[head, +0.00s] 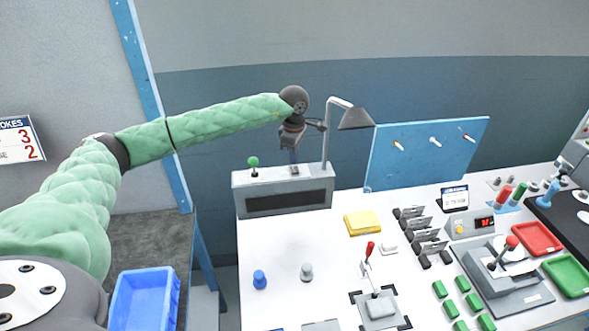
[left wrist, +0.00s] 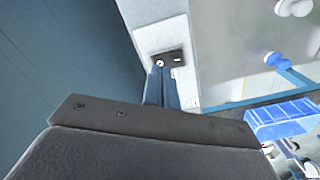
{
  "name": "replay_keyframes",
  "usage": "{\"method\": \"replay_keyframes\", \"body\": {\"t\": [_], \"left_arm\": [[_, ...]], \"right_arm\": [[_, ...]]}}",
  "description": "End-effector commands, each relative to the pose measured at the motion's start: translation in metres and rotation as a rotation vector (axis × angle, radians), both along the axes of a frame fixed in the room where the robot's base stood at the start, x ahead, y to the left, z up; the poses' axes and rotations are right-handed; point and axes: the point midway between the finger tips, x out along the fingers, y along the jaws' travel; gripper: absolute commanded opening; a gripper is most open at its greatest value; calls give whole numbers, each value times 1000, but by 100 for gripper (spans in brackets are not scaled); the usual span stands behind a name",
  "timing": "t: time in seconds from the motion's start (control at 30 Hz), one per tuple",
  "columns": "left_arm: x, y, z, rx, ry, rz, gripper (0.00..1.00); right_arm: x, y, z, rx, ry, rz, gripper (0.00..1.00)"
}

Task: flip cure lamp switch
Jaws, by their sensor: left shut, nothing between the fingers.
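The grey lamp box (head: 240,203) has a dark front window and a green knob (head: 253,161) on its top left. A post rises from the box to a dark lamp shade (head: 356,119). My left gripper (head: 294,163) is shut and empty, pointing down at the top of the box. In the left wrist view its blue-grey fingers (left wrist: 160,72) reach the edge of a small dark switch plate (left wrist: 178,57) on a pale surface. The fingers partly cover the plate. I cannot tell whether they touch the switch or which way it is set. My right gripper is not in view.
The lamp post stands close to the right of my left gripper. A blue board (head: 425,153) with small tools stands behind the white bench (head: 330,250). A yellow block (head: 362,223), a red-knobbed lever (head: 370,248) and a blue bin (head: 145,298) are nearer.

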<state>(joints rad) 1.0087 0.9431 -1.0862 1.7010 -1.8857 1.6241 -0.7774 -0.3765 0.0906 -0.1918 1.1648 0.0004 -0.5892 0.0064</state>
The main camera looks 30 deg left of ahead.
Motion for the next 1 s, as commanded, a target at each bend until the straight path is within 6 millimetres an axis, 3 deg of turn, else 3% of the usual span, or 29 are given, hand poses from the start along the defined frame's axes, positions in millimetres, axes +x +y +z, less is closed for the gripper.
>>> {"method": "replay_keyframes", "body": {"t": [0.7,1.0], "left_arm": [[0,0,47,-1,-1,-1,0],[0,0,52,0,0,-1,0]], "right_arm": [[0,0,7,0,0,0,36],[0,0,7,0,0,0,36]]}}
